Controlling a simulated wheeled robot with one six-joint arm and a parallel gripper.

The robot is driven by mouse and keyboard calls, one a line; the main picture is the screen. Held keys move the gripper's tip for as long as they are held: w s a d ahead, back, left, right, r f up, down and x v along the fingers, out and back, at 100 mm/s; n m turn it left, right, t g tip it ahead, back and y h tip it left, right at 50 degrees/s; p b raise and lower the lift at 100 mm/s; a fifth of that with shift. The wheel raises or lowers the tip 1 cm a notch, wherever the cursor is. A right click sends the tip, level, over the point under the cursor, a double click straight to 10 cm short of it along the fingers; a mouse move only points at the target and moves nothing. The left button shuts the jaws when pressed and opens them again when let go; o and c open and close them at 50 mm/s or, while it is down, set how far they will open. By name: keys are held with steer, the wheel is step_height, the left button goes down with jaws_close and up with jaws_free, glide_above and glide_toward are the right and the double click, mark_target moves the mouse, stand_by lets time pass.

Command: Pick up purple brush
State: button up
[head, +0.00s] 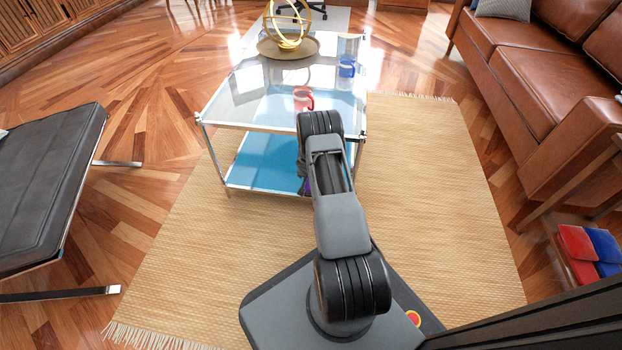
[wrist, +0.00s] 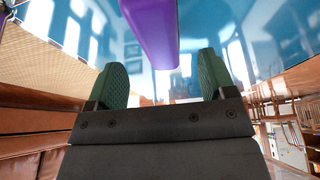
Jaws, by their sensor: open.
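The purple brush (wrist: 152,35) shows in the wrist view as a smooth purple block at the top centre, against a shiny blue surface. Its far end is cut off by the frame. My gripper (wrist: 163,78) is open, with its two green-padded fingers apart. The brush lies beyond the fingertips, in line with the gap between them, a little toward the left finger. No contact shows. In the head view a small purple patch (head: 307,185) shows beside my arm at the table's lower shelf. My arm hides most of the gripper there.
A glass table (head: 240,105) with metal legs has a blue lower shelf (head: 262,160). A black seat is left, a brown sofa right.

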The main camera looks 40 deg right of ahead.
steer(key=x, duration=0.5)
steer(key=shift+s+a+f+b, duration=0.15)
steer(key=shift+s+b, duration=0.1)
steer(key=shift+b, duration=0.1)
steer(key=shift+c, duration=0.3)
steer(key=shift+c, duration=0.9)
steer(key=c, duration=0.9)
